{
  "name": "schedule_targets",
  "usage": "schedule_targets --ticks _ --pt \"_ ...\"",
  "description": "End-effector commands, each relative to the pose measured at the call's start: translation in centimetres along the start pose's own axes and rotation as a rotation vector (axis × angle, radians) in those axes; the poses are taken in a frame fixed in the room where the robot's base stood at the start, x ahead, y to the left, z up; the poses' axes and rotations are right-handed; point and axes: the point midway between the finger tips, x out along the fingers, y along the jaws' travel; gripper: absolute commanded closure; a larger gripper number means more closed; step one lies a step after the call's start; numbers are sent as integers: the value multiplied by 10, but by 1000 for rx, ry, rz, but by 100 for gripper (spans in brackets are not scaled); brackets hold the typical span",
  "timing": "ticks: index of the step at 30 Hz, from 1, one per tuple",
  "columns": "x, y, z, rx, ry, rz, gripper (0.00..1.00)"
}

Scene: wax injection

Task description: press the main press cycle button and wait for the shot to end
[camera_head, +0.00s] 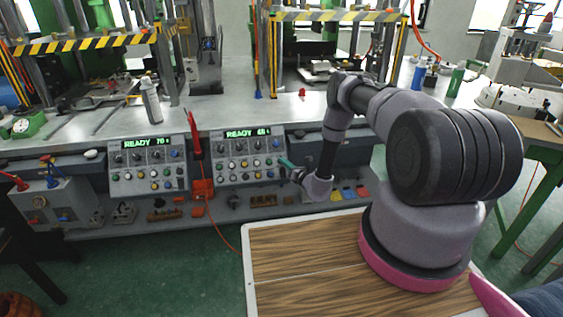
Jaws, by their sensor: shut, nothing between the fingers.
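Two control panels are set in the front of the workbench. The right panel (245,157) has a lit green display (248,132) that starts with READY, above rows of dials and small coloured buttons. The left panel (147,167) has a similar display (147,143) reading READY 70. I cannot tell which button is the main press cycle button. My gripper (284,162) is shut and empty, its teal tip by the right edge of the right panel. I cannot tell whether it touches a button there.
Presses with yellow-black striped bars (340,16) stand on the grey workbench (230,106). A red handle (194,135) hangs between the panels, above a red box (203,188) with an orange cable. Green floor lies in front of the bench.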

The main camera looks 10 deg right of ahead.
Motion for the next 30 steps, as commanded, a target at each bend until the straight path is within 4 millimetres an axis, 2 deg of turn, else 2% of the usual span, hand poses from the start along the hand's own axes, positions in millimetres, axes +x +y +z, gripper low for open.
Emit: schedule_targets --ticks 30 --pt "9 -6 -6 0 0 0 100"
